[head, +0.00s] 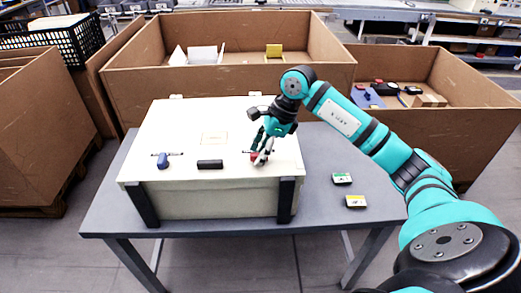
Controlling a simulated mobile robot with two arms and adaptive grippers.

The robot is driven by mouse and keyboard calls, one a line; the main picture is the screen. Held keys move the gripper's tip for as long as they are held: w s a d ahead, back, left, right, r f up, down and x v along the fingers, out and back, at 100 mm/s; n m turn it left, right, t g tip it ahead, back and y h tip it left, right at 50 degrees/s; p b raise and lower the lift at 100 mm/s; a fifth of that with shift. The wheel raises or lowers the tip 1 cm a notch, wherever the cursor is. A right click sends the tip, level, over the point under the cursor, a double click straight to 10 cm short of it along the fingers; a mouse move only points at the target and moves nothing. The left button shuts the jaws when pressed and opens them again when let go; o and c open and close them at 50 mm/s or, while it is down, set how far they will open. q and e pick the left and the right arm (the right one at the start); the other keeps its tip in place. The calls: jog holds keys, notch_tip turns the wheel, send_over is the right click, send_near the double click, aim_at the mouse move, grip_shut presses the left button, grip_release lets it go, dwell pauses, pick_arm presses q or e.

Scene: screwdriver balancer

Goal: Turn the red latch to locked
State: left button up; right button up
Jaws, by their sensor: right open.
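A cream-coloured case (228,185) with dark corner straps stands on the grey table (330,180). The red latch (256,160) is on the case's top near its front right, small and partly hidden by my right gripper. My right gripper (262,152) comes down over the red latch with its fingers open around or beside it; I cannot tell whether they touch. A blue latch (163,161) sits at the top's front left, and a black handle (210,164) lies between the two latches. My left gripper is not in view.
Large cardboard bins (230,80) stand behind the table. A black crate (60,42) is at the upper left.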

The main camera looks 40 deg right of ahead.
grip_shut()
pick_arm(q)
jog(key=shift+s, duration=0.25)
